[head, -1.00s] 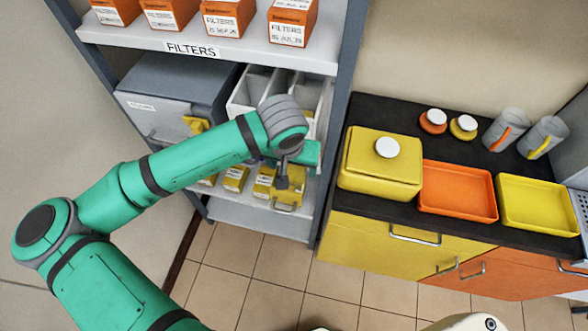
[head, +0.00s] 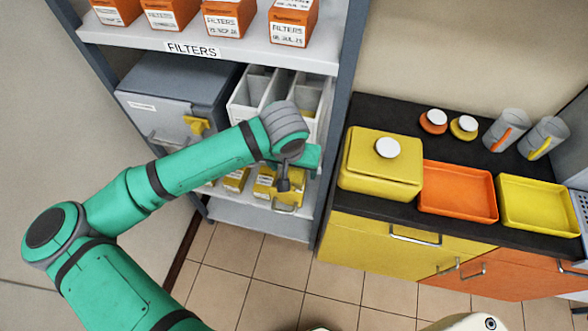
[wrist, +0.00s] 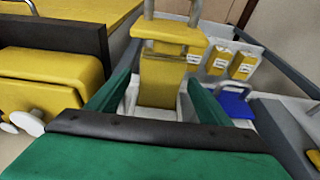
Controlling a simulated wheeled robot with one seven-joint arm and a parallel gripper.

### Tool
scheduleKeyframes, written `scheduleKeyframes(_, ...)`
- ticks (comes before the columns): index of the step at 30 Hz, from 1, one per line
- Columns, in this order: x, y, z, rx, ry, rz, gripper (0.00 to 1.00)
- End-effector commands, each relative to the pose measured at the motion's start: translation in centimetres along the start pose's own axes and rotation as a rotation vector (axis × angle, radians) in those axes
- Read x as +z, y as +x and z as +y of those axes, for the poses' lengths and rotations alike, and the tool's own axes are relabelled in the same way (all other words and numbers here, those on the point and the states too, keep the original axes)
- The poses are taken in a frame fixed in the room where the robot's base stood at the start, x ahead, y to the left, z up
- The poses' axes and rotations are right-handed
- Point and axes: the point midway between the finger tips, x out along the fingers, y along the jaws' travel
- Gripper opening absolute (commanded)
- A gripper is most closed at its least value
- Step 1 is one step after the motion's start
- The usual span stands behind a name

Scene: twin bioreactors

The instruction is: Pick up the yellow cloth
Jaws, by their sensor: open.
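My gripper (wrist: 155,105) points down at the shelf unit, with its two green fingers apart. In the wrist view a yellow piece (wrist: 160,82) shows between the fingers, with a wider yellow part above it and a grey handle beyond. I cannot tell for sure that this piece is the yellow cloth, nor whether the fingers touch it. In the head view my gripper (head: 300,157) is in front of the white bins, and a yellow item with a handle (head: 291,193) shows just below it, partly hidden by my wrist.
White bins (head: 250,92) and a grey cabinet (head: 170,90) stand on the middle shelf. Small yellow boxes (head: 236,180) are below. Orange filter boxes (head: 228,18) are above. A yellow lidded container (head: 380,175) and an orange tray (head: 457,190) are on the counter at right.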

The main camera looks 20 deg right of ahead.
Motion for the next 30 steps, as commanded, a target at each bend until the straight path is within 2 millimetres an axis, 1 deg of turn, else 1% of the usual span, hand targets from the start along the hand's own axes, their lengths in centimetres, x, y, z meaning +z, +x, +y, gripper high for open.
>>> scheduleKeyframes(6,0.00,0.01,-0.02,0.000,0.000,0.000,0.73)
scheduleKeyframes(7,0.01,0.01,-0.02,0.000,0.000,0.000,0.70)
scheduleKeyframes(8,0.01,0.01,-0.02,0.000,0.000,0.000,0.63)
scheduleKeyframes(9,0.01,0.01,-0.02,0.000,0.000,0.000,0.54)
scheduleKeyframes(11,0.01,0.01,-0.02,0.000,0.000,0.000,0.39)
scheduleKeyframes(12,0.01,0.01,-0.02,0.000,0.000,0.000,0.30)
scheduleKeyframes(23,0.00,-0.04,-0.02,-0.001,0.000,0.000,0.29)
scheduleKeyframes(30,-0.11,-0.48,-0.05,-0.002,0.001,-0.001,0.29)
